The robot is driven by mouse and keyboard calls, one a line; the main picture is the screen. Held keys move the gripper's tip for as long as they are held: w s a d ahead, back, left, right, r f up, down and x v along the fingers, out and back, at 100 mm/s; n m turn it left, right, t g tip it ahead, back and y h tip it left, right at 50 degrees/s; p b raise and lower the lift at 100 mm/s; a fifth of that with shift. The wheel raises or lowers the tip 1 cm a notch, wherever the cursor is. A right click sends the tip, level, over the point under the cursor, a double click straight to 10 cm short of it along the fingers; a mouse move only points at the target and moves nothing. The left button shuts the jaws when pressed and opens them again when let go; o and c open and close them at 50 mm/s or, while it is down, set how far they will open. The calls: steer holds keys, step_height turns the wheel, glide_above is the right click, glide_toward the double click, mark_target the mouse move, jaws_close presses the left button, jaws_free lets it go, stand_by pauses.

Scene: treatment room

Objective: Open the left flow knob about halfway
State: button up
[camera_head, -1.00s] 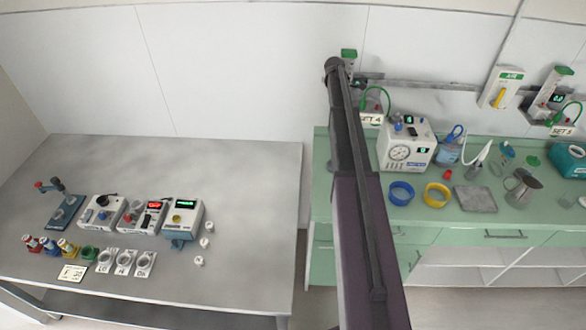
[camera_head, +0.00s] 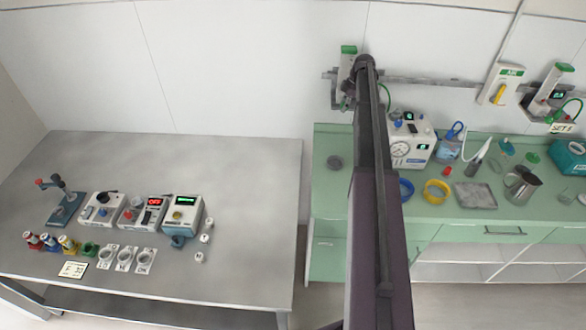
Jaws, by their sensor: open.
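The left flow unit (camera_head: 347,72) hangs on the wall rail behind the green counter, with a green top. Its grey lower body shows just left of my arm's upper end, too small to tell the knob or its setting. My arm rises from the bottom of the picture and passes close beside this unit, covering part of it. My gripper cannot be made out; it is hidden behind the arm. A second flow unit (camera_head: 552,92) with a green top, a lit display and a green tube hangs at the far right, above a SET 5 card (camera_head: 568,128).
The green counter (camera_head: 330,205) bears a gauge device (camera_head: 408,152), a blue ring (camera_head: 406,190), a yellow ring (camera_head: 437,191), a metal jug (camera_head: 523,187) and a dark round item (camera_head: 334,162). A grey table (camera_head: 240,165) at left holds several devices. A wall box (camera_head: 501,86) has a yellow lever.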

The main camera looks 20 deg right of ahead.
steer(key=shift+d+t+y, duration=0.1)
steer(key=shift+t+y, duration=0.2)
steer(key=shift+y, duration=0.2)
steer(key=shift+r+p, duration=0.3)
steer(key=shift+r, duration=0.2)
steer(key=p+v, duration=1.2)
steer(key=v, duration=0.1)
steer(key=s+a+f+m+b, duration=0.2)
steer(key=s+a+f+b, duration=0.2)
steer(key=a+f+b, duration=0.3)
steer(key=s+a+f+m+g+h+b, duration=0.1)
steer(key=s+a+f+m+b, duration=0.2)
steer(key=a, duration=1.2)
steer(key=s+a+f+m+h+b, duration=0.1)
steer(key=s+a+f+m+b, duration=0.1)
steer(key=s+a+f+b, duration=0.5)
steer(key=a+f+b, duration=0.3)
steer(key=f, duration=0.1)
steer(key=shift+a+f+m+g+b, duration=0.3)
steer(key=shift+a+f+m+g, duration=0.1)
steer(key=shift+s, duration=0.1)
